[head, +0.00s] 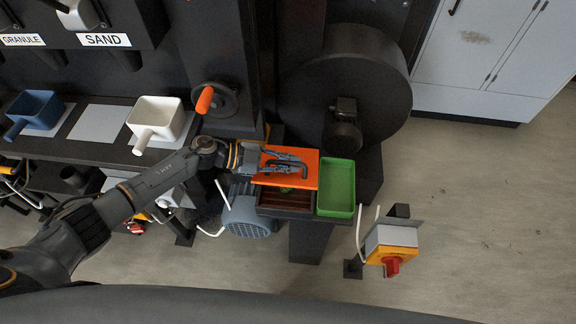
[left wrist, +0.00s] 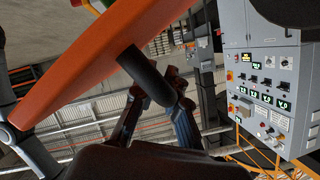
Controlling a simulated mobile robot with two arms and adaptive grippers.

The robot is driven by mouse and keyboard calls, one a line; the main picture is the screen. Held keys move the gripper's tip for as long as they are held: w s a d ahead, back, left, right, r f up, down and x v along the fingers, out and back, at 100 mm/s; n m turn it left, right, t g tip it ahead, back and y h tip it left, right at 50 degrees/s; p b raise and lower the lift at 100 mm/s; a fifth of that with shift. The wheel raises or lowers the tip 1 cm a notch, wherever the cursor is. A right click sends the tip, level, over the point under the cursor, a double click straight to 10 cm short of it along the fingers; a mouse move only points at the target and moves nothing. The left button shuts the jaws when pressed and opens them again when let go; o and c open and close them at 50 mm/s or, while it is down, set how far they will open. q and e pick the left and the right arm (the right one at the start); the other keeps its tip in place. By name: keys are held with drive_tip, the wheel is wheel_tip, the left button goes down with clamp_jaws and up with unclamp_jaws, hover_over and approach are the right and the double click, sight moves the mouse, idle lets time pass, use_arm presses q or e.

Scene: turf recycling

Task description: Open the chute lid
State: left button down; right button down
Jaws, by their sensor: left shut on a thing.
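The orange chute lid (head: 306,178) is over the dark chute box (head: 285,210) in the head view. Part of the box's brown inside (head: 284,197) shows below the lid's lower edge, so the lid does not cover it fully. My left gripper (head: 292,166) is shut on the lid's black handle (head: 303,168). In the left wrist view the orange lid (left wrist: 90,62) fills the upper left, and its dark handle (left wrist: 146,76) runs between my gripper fingers (left wrist: 158,112). The exact lid angle is hard to tell. My right gripper is not in view.
A green tray (head: 336,187) sits directly right of the chute. A large dark drum (head: 345,85) and an orange-handled wheel (head: 205,100) stand behind. White (head: 155,116) and blue (head: 34,110) scoops lie on the left bench. A yellow switch box (head: 391,250) stands lower right.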

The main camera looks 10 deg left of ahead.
use_arm(q)
drive_tip(key=shift+w+r+p, duration=0.35)
drive_tip(key=shift+w+r, duration=0.65)
drive_tip(key=shift+r, duration=0.05)
drive_tip(key=c, duration=1.4)
unclamp_jaws()
drive_tip(key=shift+f, duration=0.1)
drive_tip(key=shift+o, duration=0.2)
drive_tip(key=v, duration=1.2)
